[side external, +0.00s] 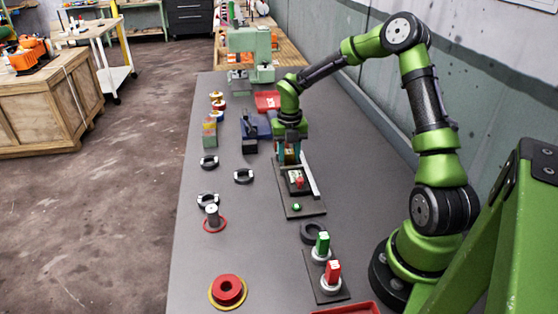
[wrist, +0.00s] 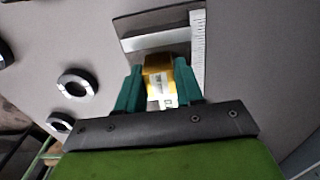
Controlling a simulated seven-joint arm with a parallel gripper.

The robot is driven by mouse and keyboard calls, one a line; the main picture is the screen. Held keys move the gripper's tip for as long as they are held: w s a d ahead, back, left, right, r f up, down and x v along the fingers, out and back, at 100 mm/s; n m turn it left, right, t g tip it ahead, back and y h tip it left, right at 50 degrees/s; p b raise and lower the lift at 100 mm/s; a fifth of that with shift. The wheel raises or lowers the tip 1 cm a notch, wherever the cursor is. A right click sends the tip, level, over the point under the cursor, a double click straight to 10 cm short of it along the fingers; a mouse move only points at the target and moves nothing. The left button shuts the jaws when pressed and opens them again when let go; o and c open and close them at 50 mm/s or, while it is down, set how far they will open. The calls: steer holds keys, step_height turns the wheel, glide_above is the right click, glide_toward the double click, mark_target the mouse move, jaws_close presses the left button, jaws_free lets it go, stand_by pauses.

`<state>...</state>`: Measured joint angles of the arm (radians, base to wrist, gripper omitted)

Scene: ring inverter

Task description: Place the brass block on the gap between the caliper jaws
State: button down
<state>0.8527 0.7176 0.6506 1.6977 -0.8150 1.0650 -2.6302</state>
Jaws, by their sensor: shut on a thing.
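The brass block (wrist: 158,82) is held between the teal fingers of my gripper (wrist: 157,92) in the wrist view. It has a pale label on its face. In the side view the block (side external: 290,156) shows small between the fingers of my gripper (side external: 289,158), close above the far end of a dark plate. The caliper (side external: 310,178) lies on this plate, with a silver scale along its right edge. The scale also shows in the wrist view (wrist: 197,50). The jaw gap is hidden by my gripper in the side view, and I cannot tell whether the block touches anything.
A red-and-white piece (side external: 298,180) and a green button (side external: 296,207) are on the plate's near part. Dark rings (side external: 243,176) lie to the left. A blue fixture (side external: 256,128) stands behind left. Red and green switches (side external: 322,245) stand in front.

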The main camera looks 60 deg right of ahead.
steer(key=shift+f, duration=0.4)
steer(key=shift+f, duration=0.15)
steer(key=c, duration=1)
jaws_free()
